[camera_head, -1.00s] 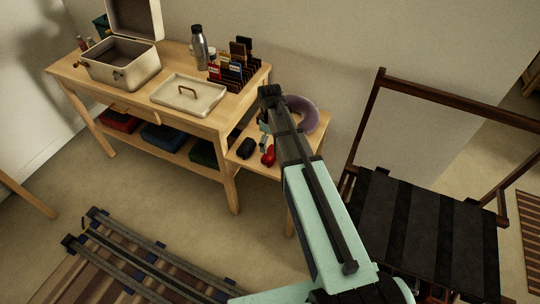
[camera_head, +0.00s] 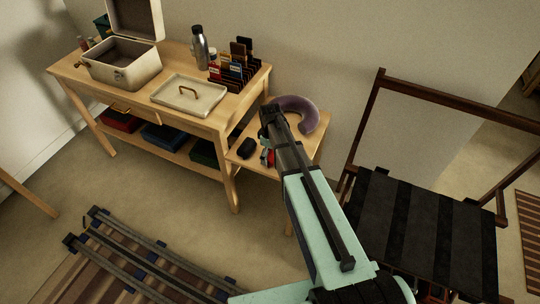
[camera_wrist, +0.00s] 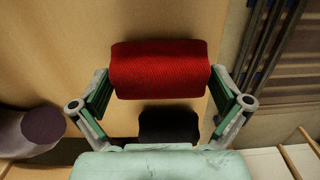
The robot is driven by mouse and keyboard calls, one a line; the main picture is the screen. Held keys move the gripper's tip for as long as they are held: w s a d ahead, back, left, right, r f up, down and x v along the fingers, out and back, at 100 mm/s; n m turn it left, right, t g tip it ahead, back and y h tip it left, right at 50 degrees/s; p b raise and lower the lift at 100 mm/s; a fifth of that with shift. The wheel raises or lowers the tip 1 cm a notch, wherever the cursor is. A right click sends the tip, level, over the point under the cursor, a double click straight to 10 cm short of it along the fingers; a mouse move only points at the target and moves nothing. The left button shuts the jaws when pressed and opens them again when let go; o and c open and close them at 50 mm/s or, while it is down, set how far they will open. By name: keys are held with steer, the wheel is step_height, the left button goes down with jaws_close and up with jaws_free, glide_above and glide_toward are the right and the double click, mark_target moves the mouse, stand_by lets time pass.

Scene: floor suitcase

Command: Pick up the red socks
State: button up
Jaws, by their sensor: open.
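The red socks (camera_wrist: 159,69) are a rolled, ribbed bundle on the small wooden side table. In the wrist view they lie between the two fingers of my gripper (camera_wrist: 160,90), which is open around them, one finger close to each end. I cannot tell whether the fingers touch the bundle. In the head view the red socks (camera_head: 271,158) show only as a small red patch beside my gripper (camera_head: 267,148); my arm hides the rest.
A dark rolled bundle (camera_head: 246,148) lies next to the socks, also in the wrist view (camera_wrist: 168,126). A purple neck pillow (camera_head: 306,112) lies at the back of the side table. The larger table (camera_head: 150,100) stands left, a black-topped rack (camera_head: 420,230) right.

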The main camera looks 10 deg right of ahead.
steer(key=c, duration=0.8)
steer(key=shift+r, duration=0.15)
steer(key=shift+c, duration=0.2)
